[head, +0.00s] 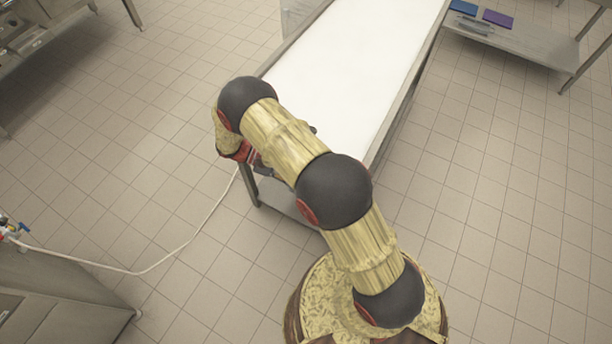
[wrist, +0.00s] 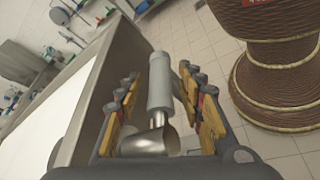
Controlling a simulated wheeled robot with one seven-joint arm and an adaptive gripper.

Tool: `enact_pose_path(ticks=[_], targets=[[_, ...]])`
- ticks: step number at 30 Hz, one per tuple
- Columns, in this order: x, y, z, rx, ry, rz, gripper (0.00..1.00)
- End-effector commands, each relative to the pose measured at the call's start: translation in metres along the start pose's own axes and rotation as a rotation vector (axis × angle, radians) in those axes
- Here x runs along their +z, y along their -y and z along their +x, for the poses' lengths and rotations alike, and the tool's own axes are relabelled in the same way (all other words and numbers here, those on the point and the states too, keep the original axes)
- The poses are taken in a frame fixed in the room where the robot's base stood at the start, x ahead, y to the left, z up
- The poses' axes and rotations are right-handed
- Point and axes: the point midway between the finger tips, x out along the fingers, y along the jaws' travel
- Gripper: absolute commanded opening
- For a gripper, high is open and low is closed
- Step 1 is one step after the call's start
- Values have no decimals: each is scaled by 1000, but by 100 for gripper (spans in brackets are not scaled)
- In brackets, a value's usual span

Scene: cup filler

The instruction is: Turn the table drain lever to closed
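The table (head: 340,75) has a long white top with a metal rim and runs away from me in the head view. In the wrist view its metal side (wrist: 108,75) is on the left. A grey metal drain fitting (wrist: 160,85) with a bent, shiny pipe end (wrist: 150,143) lies between the fingers of my gripper (wrist: 160,72). The fingers are spread, with gaps beside the fitting. I cannot clearly make out the drain lever or its position. In the head view my gripper (head: 262,168) is mostly hidden by my arm at the table's near end.
A white hose (head: 175,252) crosses the floor from the steel cabinet (head: 55,295) at lower left towards the table end. A low steel shelf (head: 520,45) with a blue and a purple item stands at upper right. The tiled floor on both sides is otherwise largely clear.

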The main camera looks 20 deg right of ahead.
Motion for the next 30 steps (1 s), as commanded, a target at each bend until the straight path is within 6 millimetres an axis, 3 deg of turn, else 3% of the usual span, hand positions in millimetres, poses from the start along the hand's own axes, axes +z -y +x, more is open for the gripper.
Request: enact_pose_path(ticks=[5, 18, 24, 30], targets=[[-1, 0, -20, 0, -4, 1, 38], [-1, 0, -102, 0, -2, 1, 38], [-1, 0, -118, 1, -1, -1, 38], [0, 0, -120, 0, -1, 0, 38]])
